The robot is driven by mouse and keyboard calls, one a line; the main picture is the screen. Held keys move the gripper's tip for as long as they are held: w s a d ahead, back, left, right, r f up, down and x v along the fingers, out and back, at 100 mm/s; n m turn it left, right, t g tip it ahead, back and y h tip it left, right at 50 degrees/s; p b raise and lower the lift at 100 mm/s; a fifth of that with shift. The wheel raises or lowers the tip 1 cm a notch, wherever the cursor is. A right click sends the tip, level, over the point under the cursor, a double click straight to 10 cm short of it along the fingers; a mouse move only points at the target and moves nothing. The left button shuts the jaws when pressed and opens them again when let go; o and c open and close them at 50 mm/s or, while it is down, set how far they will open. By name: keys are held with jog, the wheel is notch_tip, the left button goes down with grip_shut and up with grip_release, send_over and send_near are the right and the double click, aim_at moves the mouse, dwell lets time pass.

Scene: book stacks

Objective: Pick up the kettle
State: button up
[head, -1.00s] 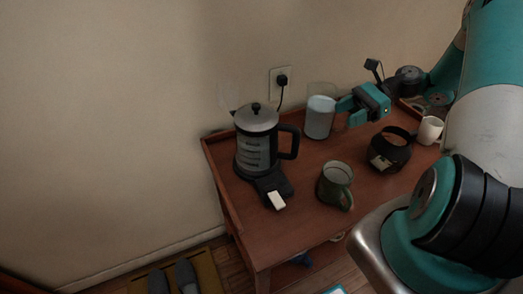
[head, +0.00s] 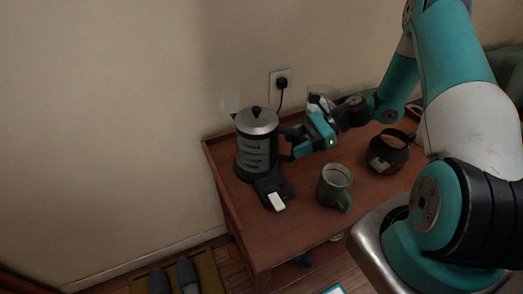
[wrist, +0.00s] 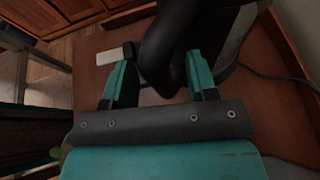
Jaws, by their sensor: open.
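The kettle (head: 257,152) is a grey cylinder with dark bands, a metal lid and a black handle on its right side. It stands upright on its black base at the left of the wooden table. My gripper (head: 290,143) is at the handle, coming from the right. In the wrist view, the black handle (wrist: 163,55) lies between the open fingers of my gripper (wrist: 160,82). The far part of the kettle is cut off in the wrist view.
The wooden table (head: 305,221) also holds a green mug (head: 334,187) in front of my gripper and a black pot (head: 391,152) to the right. A clear container (head: 321,93) is partly hidden behind my gripper. A plug (head: 281,84) is in the wall socket behind.

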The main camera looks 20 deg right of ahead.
jog(key=shift+a, duration=0.1)
jog(key=shift+c, duration=0.5)
grip_shut()
jog(key=shift+r, duration=0.1)
dwell(0.8)
